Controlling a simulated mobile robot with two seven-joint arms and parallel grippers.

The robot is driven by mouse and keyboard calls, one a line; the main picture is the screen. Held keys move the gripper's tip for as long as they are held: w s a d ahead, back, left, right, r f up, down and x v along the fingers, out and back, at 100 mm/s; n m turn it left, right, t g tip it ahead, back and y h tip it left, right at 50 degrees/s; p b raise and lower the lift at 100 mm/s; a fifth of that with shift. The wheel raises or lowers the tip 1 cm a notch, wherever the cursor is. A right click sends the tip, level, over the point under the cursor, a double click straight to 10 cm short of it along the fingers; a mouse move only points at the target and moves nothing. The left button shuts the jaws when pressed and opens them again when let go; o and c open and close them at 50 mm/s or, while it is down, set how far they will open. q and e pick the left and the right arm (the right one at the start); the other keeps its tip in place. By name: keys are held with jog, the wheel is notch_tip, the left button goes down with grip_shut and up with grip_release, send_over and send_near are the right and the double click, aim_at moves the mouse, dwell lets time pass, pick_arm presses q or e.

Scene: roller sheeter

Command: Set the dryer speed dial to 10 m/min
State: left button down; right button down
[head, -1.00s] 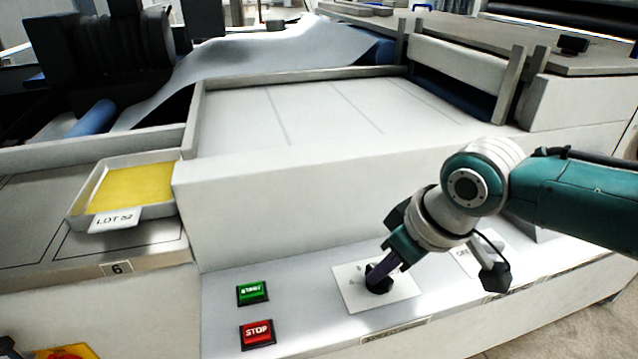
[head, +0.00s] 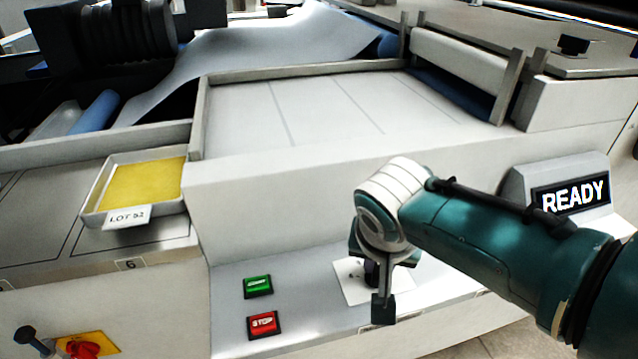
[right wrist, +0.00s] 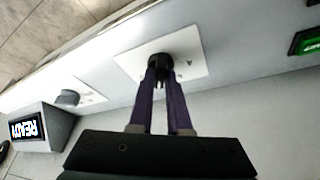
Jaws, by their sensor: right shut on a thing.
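A black dial knob (right wrist: 159,64) sits on a white scale plate (right wrist: 192,53) on the sloping front panel. In the right wrist view my right gripper (right wrist: 161,82) has its two purple fingers closed around the knob. In the head view the scale plate (head: 400,284) shows in part, with the knob (head: 371,271) largely covered by my right wrist. The marks on the plate are too small and too hidden to read, so the dial's setting cannot be told. My left gripper is not in view.
A green button (head: 258,286) and a red STOP button (head: 263,325) are left of the plate. A second knob (right wrist: 68,98) and a READY display (head: 570,198) are on its other side. A yellow-filled tray (head: 100,196) and a red switch (head: 82,349) are farther left.

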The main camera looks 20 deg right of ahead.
jog(key=m+b, duration=0.1)
jog(key=m+h+b, duration=0.1)
jog(key=m, duration=0.1)
jog(key=shift+w+a+f+m+g, duration=0.15)
jog(key=shift+m+g, duration=0.15)
jog(key=shift+g, duration=0.1)
jog(key=shift+m+g+h+b, duration=0.4)
jog(key=shift+m+g+b, duration=0.2)
jog(key=shift+m+b, duration=1.1)
jog(key=shift+m, duration=0.3)
jog(key=c, duration=0.9)
grip_release()
jog(key=shift+o, duration=0.2)
jog(key=shift+r, duration=0.25)
jog(key=shift+r+p, duration=0.3)
jog(key=p+v, duration=0.2)
jog(key=v, duration=0.7)
jog(key=shift+p, duration=0.4)
